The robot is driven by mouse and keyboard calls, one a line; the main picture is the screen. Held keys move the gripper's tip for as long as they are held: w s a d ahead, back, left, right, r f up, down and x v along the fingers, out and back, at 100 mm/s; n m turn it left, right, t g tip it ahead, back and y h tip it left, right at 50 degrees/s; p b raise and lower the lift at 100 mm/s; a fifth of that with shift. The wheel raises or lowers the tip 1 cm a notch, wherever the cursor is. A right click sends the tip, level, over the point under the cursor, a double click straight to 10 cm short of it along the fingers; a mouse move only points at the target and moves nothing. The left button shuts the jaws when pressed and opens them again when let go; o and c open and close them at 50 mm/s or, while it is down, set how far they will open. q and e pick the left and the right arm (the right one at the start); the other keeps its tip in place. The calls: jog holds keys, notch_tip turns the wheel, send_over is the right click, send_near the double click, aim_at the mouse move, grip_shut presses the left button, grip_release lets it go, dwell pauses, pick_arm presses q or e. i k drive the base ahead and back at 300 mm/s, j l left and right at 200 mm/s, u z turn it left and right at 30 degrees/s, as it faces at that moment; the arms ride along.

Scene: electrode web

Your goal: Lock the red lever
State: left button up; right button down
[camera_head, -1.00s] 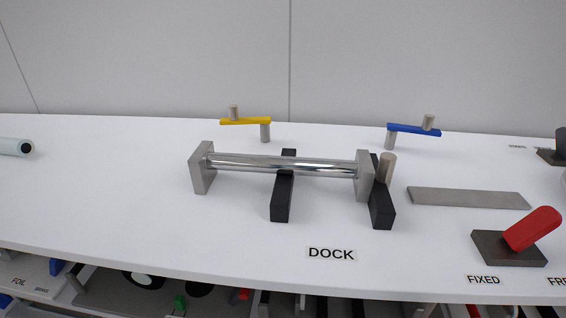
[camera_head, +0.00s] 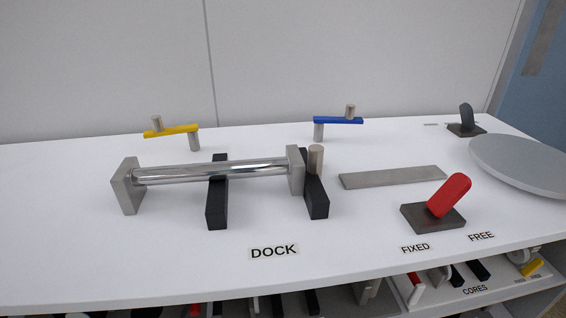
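The red lever (camera_head: 449,195) stands on a dark square base (camera_head: 433,218) at the right of the white table. It is tilted up and to the right, its top leaning toward the side of the FREE label (camera_head: 481,237). The FIXED label (camera_head: 415,248) lies in front of the base, left of the FREE label. Neither of my grippers is in view, and nothing touches the lever.
A metal roller (camera_head: 215,171) between grey end plates rests on black blocks (camera_head: 217,205) behind the DOCK label (camera_head: 273,252). Yellow (camera_head: 171,131) and blue (camera_head: 338,120) cranks stand behind. A grey disc (camera_head: 522,163), flat bar (camera_head: 393,177) and dark lever (camera_head: 466,118) are at right.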

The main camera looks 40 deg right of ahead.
aim_at(455, 187)
jog(key=z, duration=2.25)
